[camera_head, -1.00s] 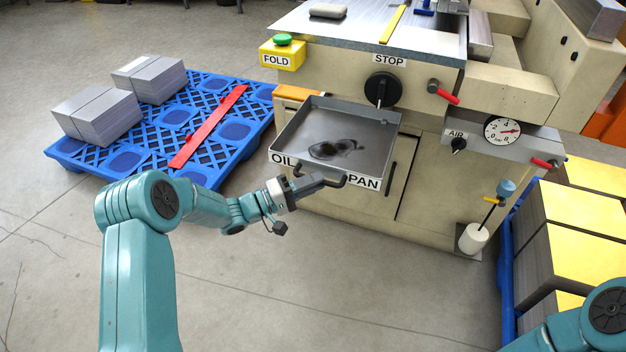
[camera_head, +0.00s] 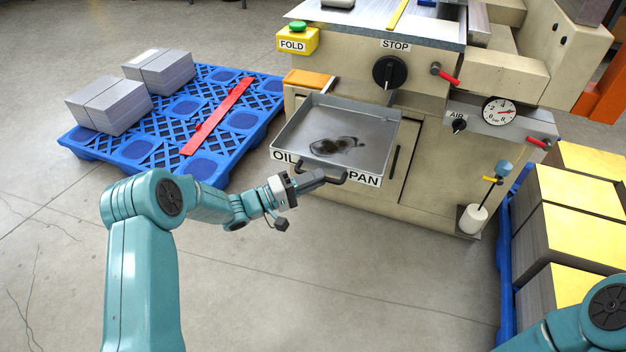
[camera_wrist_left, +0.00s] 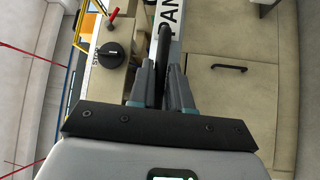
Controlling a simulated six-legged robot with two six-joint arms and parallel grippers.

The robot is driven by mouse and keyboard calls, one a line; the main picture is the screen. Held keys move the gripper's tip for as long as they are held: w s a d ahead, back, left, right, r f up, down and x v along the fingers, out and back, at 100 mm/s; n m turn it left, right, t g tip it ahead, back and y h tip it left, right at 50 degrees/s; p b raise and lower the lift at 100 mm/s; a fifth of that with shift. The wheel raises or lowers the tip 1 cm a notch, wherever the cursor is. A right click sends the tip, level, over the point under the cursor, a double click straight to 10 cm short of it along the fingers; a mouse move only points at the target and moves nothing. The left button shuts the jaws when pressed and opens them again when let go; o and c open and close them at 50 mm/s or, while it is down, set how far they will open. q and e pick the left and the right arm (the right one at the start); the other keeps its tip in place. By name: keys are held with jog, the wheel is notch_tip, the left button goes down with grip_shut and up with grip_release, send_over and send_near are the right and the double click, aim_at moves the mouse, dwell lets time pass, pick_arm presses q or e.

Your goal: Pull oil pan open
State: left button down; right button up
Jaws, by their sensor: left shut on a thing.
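The oil pan (camera_head: 352,130) is a grey metal tray with a dark oil stain on its floor. It sticks out from the front of the beige machine, and its white front label reads OIL PAN. A dark bar handle (camera_head: 338,172) is on its front; it also shows in the left wrist view (camera_wrist_left: 159,45). My left gripper (camera_head: 320,176) is shut on this handle, its fingers on both sides of it in the left wrist view (camera_wrist_left: 160,82). My right gripper is out of view; only part of my right arm shows at the lower right.
A blue pallet (camera_head: 180,120) with grey sheet stacks and a red bar lies left of the machine. A STOP knob (camera_head: 389,72) and red-handled valves are on the machine. Floor in front is clear.

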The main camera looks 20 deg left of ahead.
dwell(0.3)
pick_arm(q)
jog(key=c, duration=1.2)
grip_release()
jog(key=shift+w, duration=0.1)
jog(key=shift+c, duration=0.2)
jog(key=shift+o, duration=0.6)
jog(key=p+v, duration=0.2)
jog(key=v, duration=1.4)
jog(key=shift+p, duration=0.3)
jog(key=shift+a, duration=0.15)
